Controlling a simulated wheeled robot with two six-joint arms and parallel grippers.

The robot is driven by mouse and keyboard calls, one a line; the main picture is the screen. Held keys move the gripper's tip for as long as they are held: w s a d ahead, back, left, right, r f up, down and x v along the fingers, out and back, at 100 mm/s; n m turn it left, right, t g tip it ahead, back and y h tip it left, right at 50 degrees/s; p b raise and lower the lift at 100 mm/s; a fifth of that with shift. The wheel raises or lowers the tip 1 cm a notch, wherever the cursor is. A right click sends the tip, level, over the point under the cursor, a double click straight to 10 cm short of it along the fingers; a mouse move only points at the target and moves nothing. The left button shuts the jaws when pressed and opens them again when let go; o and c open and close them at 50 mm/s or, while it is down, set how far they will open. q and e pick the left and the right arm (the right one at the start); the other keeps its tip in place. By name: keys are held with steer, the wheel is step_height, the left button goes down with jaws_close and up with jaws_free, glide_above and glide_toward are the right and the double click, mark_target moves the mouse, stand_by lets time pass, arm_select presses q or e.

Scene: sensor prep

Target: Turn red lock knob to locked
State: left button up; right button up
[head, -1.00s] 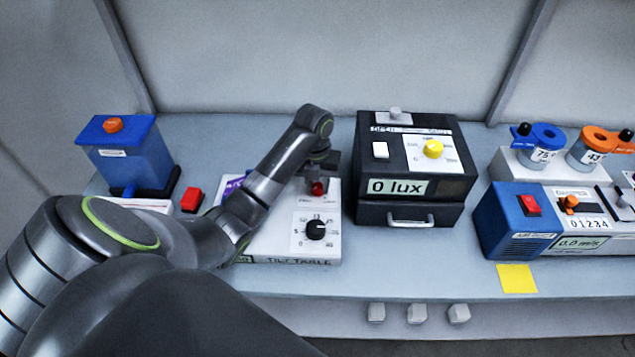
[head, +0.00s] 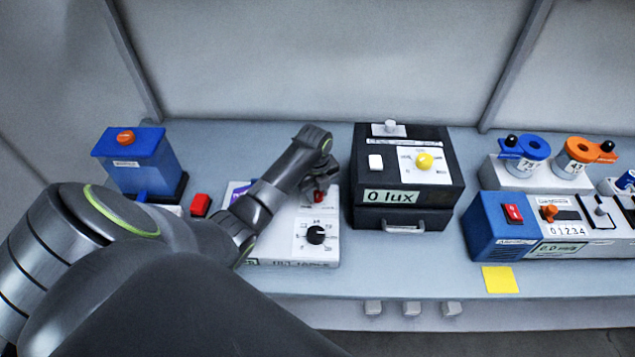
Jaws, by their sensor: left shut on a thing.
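The red lock knob (head: 319,196) sits on the upper part of the white tilt table box (head: 290,252), above a black dial (head: 316,235). My left gripper (head: 320,188) is over the knob from behind, pointing down, and is shut on it. The gripper and wrist cover most of the knob, so its angle and the lock markings cannot be read. My right gripper is not in view.
Right of the tilt table stands a black lux box (head: 407,185) with a yellow knob. A red block (head: 201,205) and a blue device (head: 140,165) are left. A blue-fronted unit (head: 500,225) and a yellow note (head: 500,279) are right.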

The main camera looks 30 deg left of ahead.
arm_select(q)
steer(key=shift+r+n+p, duration=0.15)
steer(key=shift+n+p, duration=0.5)
steer(key=shift+n, duration=0.35)
steer(key=shift+n+p, duration=0.4)
steer(key=shift+n, duration=0.5)
steer(key=n, duration=0.2)
steer(key=shift+n, duration=0.3)
steer(key=shift+f+n, duration=0.2)
steer(key=shift+n, duration=1.5)
steer(key=o, duration=1)
steer(key=shift+w+r, duration=0.1)
